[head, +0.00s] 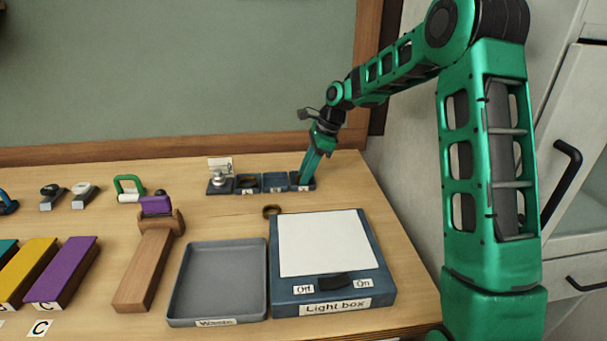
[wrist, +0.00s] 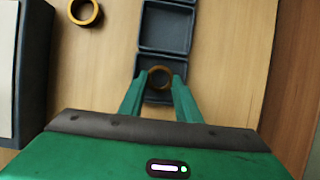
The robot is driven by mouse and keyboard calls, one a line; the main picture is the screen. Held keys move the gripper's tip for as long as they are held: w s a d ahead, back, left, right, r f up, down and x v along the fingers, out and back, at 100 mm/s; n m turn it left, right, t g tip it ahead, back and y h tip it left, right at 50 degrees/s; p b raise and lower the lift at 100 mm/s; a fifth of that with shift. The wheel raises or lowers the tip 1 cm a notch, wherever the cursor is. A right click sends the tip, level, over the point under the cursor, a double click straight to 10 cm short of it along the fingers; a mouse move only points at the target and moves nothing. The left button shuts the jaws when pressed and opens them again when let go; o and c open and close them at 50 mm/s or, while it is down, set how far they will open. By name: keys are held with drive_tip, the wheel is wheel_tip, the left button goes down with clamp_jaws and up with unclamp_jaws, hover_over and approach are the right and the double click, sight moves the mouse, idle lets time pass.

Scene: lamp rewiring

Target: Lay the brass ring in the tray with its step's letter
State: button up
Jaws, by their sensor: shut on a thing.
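My gripper (head: 305,176) reaches down to the right-end small tray (head: 309,187) of a row at the back of the bench. In the wrist view my gripper (wrist: 159,82) is shut on a brass ring (wrist: 159,70), which is in or just over the end tray (wrist: 147,93); I cannot tell if it touches the tray floor. In the head view that ring is hidden by the fingers. The neighbouring small tray (head: 275,183) looks empty, and the one left of it (head: 239,187) holds a dark ring-like thing. The small tray letters are too small to read.
A second ring (head: 272,211) lies on the bench behind the light box (head: 378,270); it also shows in the wrist view (wrist: 97,17). A grey waste tray (head: 177,305), wooden mallet-like piece (head: 145,270) and coloured blocks (head: 68,265) stand left. Bench right of the small trays is clear.

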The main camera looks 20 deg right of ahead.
drive_tip(key=shift+s+f, duration=0.1)
drive_tip(key=shift+f, duration=0.2)
drive_tip(key=shift+s+d+f, duration=0.1)
drive_tip(key=shift+s+f, duration=0.05)
drive_tip(key=shift+f, duration=0.15)
drive_tip(key=o, duration=0.8)
drive_tip(key=shift+f, duration=0.1)
drive_tip(key=shift+w+r, duration=0.2)
drive_tip(key=shift+r, duration=0.35)
drive_tip(key=v, duration=0.7)
drive_tip(key=shift+r, duration=0.45)
